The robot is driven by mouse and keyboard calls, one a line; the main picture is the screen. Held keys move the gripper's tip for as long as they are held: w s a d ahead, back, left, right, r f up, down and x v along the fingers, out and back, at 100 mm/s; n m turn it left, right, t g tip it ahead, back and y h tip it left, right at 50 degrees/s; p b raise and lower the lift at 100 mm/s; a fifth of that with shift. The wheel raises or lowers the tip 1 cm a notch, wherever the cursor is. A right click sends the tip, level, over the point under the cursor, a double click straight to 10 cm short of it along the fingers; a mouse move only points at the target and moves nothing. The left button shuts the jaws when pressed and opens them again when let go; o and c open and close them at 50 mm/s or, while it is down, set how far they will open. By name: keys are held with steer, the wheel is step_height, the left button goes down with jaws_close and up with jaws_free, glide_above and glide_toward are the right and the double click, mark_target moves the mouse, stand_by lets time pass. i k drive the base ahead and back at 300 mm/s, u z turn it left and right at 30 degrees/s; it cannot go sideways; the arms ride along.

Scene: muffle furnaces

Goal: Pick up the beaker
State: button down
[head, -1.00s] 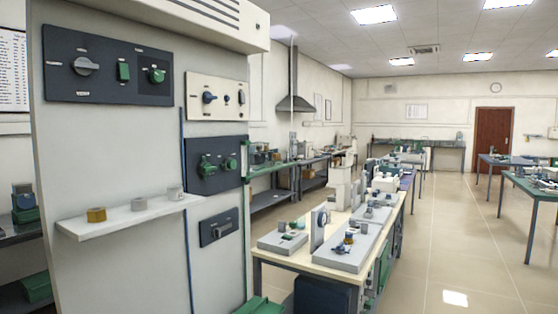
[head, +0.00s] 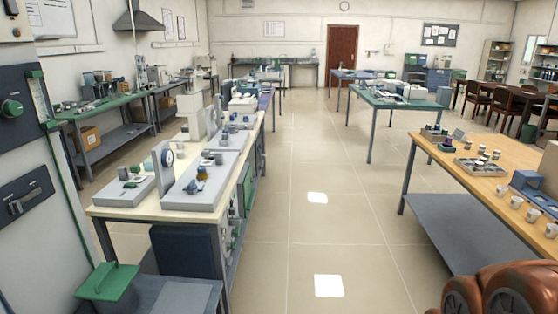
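I cannot make out a beaker for certain at this distance. Several small white cups (head: 516,203) stand in a row on the wooden table (head: 452,158) at the right; whether one is a beaker I cannot tell. Small cylindrical pieces, too small to identify, stand on grey instrument bases (head: 208,198) on the long bench (head: 160,211) left of centre. My gripper is not in view.
A wide tiled aisle (head: 300,190) runs clear toward the red-brown door (head: 342,54). A rounded brown thing (head: 515,290) blocks the lower right corner. A green-topped table (head: 395,99) stands farther back.

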mark_target(146, 159)
steer(key=i, duration=3.9)
steer(key=u, duration=1.55)
